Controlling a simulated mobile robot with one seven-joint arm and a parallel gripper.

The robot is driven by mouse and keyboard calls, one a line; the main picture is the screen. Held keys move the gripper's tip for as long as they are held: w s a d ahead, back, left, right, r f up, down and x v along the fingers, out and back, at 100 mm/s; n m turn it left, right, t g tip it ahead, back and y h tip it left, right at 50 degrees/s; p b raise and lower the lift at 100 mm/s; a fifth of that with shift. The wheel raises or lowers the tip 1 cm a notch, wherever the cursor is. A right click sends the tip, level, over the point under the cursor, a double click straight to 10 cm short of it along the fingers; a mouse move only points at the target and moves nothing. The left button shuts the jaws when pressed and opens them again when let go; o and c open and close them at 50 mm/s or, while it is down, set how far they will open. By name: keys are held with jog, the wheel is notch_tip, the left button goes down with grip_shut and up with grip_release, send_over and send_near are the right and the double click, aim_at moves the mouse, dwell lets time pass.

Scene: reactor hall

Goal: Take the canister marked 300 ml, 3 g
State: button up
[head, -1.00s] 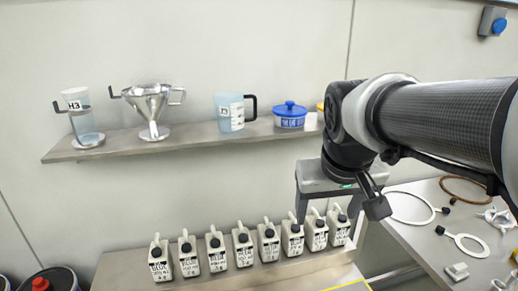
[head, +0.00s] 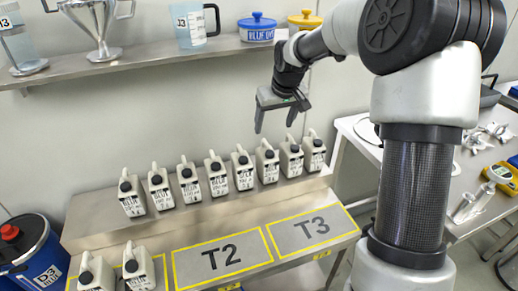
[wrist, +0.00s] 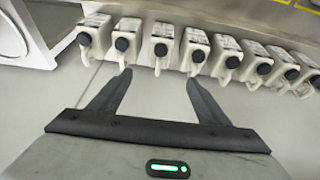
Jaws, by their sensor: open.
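Several cream canisters with black caps stand in a row on the raised metal ledge, one of them in the middle (head: 218,176). Their labels read BLUE with small lines below. I cannot read for certain which one says 300 ml, 3 g. My gripper (head: 275,126) is open and empty, above and behind the right part of the row. In the wrist view my gripper (wrist: 158,78) has its fingers apart, pointing toward the row. The third canister from the right end (head: 267,162) appears roughly in line with the gap; it also shows in the wrist view (wrist: 163,36).
Two more canisters (head: 95,273) (head: 139,266) stand at the front left, beside the marked areas T2 (head: 222,257) and T3 (head: 312,229), which are bare. A wall shelf (head: 150,62) holds vessels above. A blue drum (head: 37,258) stands at left, a side table (head: 345,128) at right.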

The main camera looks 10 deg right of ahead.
aim_at(266, 151)
jog(key=x, duration=1.2)
jog(key=b+x, duration=0.1)
jog(key=x, duration=0.5)
jog(key=shift+w+f, duration=0.25)
jog(key=shift+w, duration=0.2)
jog(key=shift+r, duration=0.1)
jog(key=c, duration=1.5)
